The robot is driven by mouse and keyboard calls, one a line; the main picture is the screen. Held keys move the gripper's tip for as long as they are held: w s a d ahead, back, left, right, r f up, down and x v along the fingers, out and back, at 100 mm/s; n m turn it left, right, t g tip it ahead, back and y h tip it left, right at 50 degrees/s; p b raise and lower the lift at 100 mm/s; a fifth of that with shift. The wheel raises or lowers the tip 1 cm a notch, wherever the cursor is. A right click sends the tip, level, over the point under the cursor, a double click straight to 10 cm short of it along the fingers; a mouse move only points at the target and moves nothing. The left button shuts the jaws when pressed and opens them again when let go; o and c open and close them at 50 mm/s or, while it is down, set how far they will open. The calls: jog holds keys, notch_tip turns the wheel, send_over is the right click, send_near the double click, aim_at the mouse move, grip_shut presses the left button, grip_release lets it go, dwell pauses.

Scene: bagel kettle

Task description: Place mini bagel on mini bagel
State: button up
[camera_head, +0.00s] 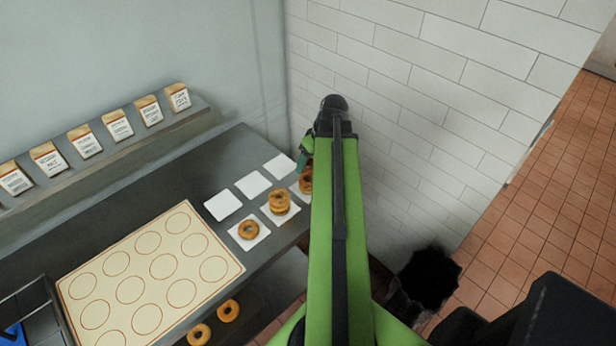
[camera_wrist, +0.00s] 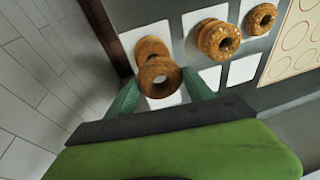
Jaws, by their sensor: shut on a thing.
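My gripper (camera_wrist: 160,88) is shut on a brown mini bagel (camera_wrist: 172,80), with its green fingers on either side of it. In the wrist view the held bagel overlaps another mini bagel (camera_wrist: 149,46) lying on a white square; I cannot tell whether the two touch. In the head view a bagel (camera_head: 306,184) at that square shows partly beside my arm, which hides most of it. A stack of mini bagels (camera_head: 279,201) sits on the neighbouring square, also in the wrist view (camera_wrist: 217,38). A single mini bagel (camera_head: 249,229) lies on the square beyond, also in the wrist view (camera_wrist: 262,17).
Empty white squares (camera_head: 223,205) lie along the back of the dark counter. A cream mat (camera_head: 150,265) with printed circles is to the left. More bagels (camera_head: 228,310) sit below the counter edge. A tiled wall (camera_head: 420,80) stands close on the right.

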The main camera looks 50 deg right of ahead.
aim_at(312, 165)
jog(key=shift+f+b, duration=2.35)
jog(key=shift+b, duration=0.05)
jog(key=o, duration=1.3)
jog(key=shift+o, duration=0.2)
jog(key=shift+r+p, duration=0.55)
jog(key=shift+p, duration=0.05)
jog(key=p+v, duration=1.1)
jog(key=shift+s+r, duration=0.2)
jog(key=shift+r, duration=0.2)
jog(key=shift+w, duration=0.1)
